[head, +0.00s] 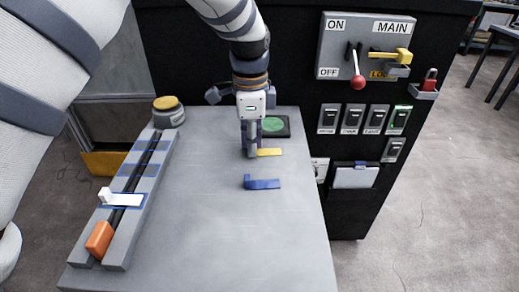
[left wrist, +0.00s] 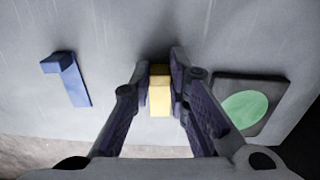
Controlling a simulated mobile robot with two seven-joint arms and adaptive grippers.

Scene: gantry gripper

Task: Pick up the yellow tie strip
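The yellow tie strip (head: 269,152) is at the table top's far right part, its left end at the fingers of my left gripper (head: 250,153). In the left wrist view the strip (left wrist: 160,96) sits between the two fingertips (left wrist: 160,68), which close against its sides with no clear gap. The gripper points down, and the strip is at or very near table height; any lift is too small to tell. The fingers hide part of the strip in the head view. My right gripper is not in view.
A blue strip (head: 263,184) lies nearer on the grey table (head: 230,240). A green disc on a dark pad (head: 274,124) is just behind. A rail fixture (head: 122,225) with a white clip and orange block (head: 99,238) runs along the left. A switch panel (head: 363,48) stands beyond.

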